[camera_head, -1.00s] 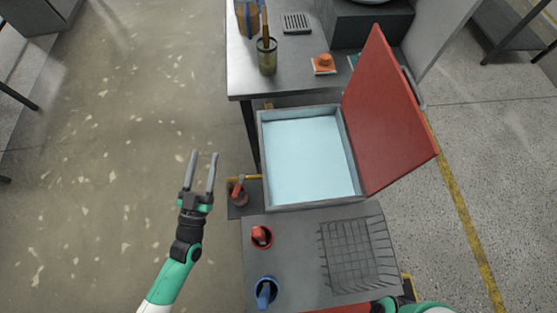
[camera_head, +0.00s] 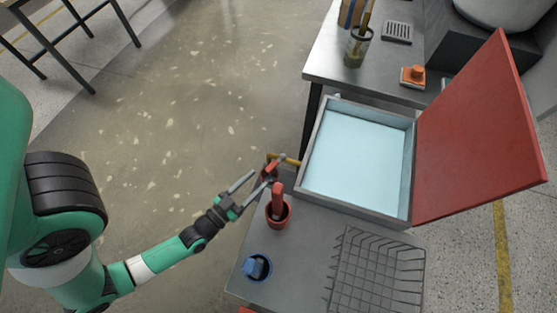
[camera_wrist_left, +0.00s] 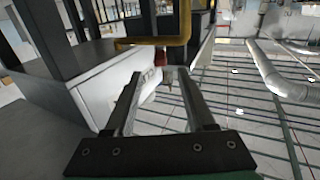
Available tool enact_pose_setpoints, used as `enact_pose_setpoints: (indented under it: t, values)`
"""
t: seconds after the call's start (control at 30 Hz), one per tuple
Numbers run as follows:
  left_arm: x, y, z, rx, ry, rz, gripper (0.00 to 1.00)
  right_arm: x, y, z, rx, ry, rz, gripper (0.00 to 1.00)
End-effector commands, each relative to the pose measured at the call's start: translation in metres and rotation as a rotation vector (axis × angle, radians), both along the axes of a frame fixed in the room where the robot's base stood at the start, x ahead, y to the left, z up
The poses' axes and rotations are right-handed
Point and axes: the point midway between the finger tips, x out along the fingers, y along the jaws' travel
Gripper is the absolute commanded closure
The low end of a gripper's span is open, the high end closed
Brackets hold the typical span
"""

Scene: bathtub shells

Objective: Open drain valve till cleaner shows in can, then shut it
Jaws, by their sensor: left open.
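The drain valve's yellow pipe (camera_head: 287,160) comes out of the left side of the grey tank (camera_head: 308,150), with a red part (camera_head: 270,170) at its outer end. My left gripper (camera_head: 264,177) is open, its two fingers pointing at this red part; I cannot tell if they touch it. In the left wrist view the yellow pipe (camera_wrist_left: 150,42) crosses above the fingers, with a red piece (camera_wrist_left: 160,56) under it beyond the open fingertips (camera_wrist_left: 158,82). The tank holds pale blue liquid (camera_head: 357,155). I cannot make out the can or its contents. My right gripper is out of view.
The tank's red lid (camera_head: 475,130) stands open at right. A red cup (camera_head: 278,215) with a red-handled item, a blue cup (camera_head: 257,267) and a wire basket (camera_head: 377,270) stand on the grey bench in front. Open floor lies left.

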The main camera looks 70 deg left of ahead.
Motion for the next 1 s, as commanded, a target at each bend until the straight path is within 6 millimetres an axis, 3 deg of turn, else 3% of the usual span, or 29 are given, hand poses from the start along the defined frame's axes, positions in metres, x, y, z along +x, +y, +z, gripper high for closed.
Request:
enact_pose_setpoints:
  t: [0.1,0.43,0.6,0.83,0.87,1.0]
  values:
    - [0.019,0.013,-0.003,0.005,-0.004,0.008,0.45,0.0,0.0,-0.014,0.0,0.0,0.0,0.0]
    - [0.081,0.042,-0.001,0.003,-0.004,0.002,0.45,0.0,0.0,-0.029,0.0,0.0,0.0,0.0]
    - [0.094,0.048,0.0,0.003,-0.001,0.002,0.45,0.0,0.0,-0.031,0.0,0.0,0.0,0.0]
    - [0.095,0.049,0.0,0.002,0.001,0.001,0.45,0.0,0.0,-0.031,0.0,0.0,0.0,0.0]
    - [0.095,0.049,0.0,0.002,0.001,0.001,0.47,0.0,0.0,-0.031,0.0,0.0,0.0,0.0]
    - [0.095,0.049,0.0,0.002,0.0,0.001,0.72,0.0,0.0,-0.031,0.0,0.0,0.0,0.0]
